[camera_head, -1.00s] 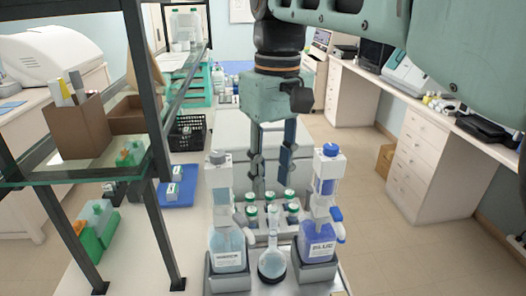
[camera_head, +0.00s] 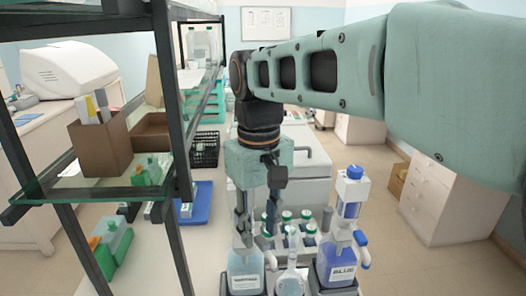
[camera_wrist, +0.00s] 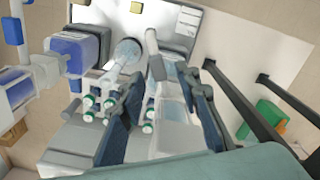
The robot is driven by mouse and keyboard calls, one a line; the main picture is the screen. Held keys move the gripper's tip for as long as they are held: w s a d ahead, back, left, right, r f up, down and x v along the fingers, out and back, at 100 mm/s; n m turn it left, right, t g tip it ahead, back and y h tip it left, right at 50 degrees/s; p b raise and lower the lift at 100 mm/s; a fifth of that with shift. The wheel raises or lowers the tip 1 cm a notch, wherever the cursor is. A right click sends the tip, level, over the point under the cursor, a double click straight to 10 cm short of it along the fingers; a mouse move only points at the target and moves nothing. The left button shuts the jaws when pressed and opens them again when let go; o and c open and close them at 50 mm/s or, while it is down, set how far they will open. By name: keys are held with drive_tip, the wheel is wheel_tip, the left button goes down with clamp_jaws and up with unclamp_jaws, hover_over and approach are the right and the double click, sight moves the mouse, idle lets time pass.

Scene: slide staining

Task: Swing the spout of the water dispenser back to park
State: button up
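The water dispenser (camera_head: 245,272), a clear bottle of pale blue liquid, stands at the front of the bench in the head view. My gripper (camera_head: 257,222) points down at its upper part and hides most of its pump head. In the wrist view my gripper (camera_wrist: 165,82) has its two dark fingers apart. The dispenser's pale upper body (camera_wrist: 176,108) shows between them. A light grey rounded piece, seemingly the spout (camera_wrist: 153,42), extends between the fingertips, close to the flask (camera_wrist: 127,49). Contact between fingers and spout cannot be told.
The blue dispenser (camera_head: 338,262) stands to the right, with the flask (camera_head: 290,282) between the dispensers. Several green-capped bottles (camera_head: 287,215) stand behind. A shelf with a dark post (camera_head: 172,150) rises close on the left.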

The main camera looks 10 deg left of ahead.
drive_tip(key=shift+f, duration=0.95)
drive_tip(key=shift+r, duration=0.1)
clamp_jaws()
